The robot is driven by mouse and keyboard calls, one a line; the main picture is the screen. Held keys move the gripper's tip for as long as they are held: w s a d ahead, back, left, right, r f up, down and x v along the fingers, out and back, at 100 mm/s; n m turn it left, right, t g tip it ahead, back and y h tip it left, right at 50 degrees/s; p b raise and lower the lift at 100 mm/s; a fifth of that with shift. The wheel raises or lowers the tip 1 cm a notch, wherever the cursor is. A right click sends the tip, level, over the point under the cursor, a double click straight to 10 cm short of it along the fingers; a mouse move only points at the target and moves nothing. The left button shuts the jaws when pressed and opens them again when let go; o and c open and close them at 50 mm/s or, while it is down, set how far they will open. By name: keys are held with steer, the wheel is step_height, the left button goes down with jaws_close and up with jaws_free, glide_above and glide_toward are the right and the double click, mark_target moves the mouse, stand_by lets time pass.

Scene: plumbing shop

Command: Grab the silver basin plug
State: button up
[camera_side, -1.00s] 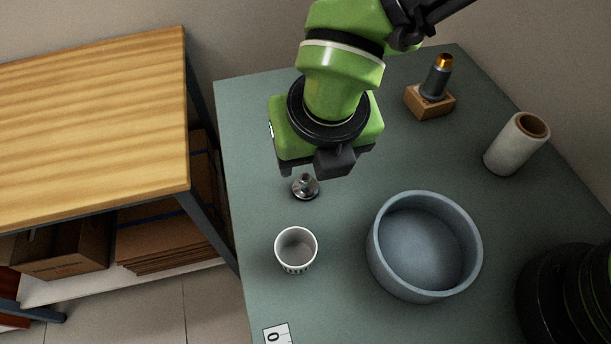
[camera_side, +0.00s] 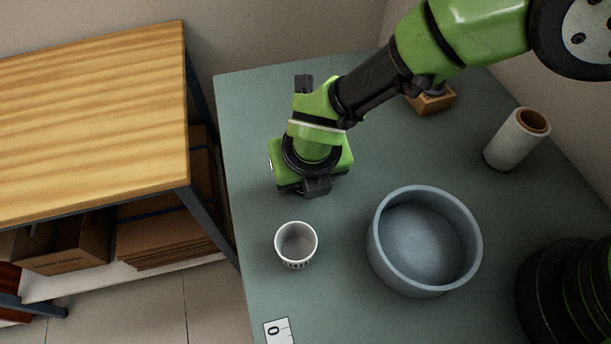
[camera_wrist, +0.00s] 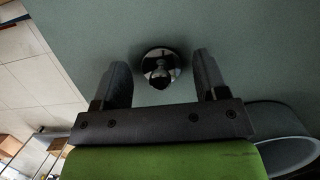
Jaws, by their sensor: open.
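The silver basin plug (camera_wrist: 160,64) is a small shiny round piece with a knob, standing on the grey-green table. In the wrist view it shows between and slightly beyond the fingertips of my gripper (camera_wrist: 162,76). The two dark fingers are apart, one on each side of the plug, with nothing held. In the side view my gripper (camera_side: 307,190) is low over the table behind the white cup, and the plug is hidden by it. I cannot tell the exact height of the fingers above the table.
A white cup (camera_side: 296,262) stands in front of my gripper. A large blue-grey basin (camera_side: 376,262) is to its right. A cardboard roll (camera_side: 507,145) and a wooden block (camera_side: 437,103) stand farther back right. The table's left edge is close to my gripper.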

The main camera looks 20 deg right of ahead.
steer(key=shift+c, duration=0.5)
steer(key=c, duration=0.8)
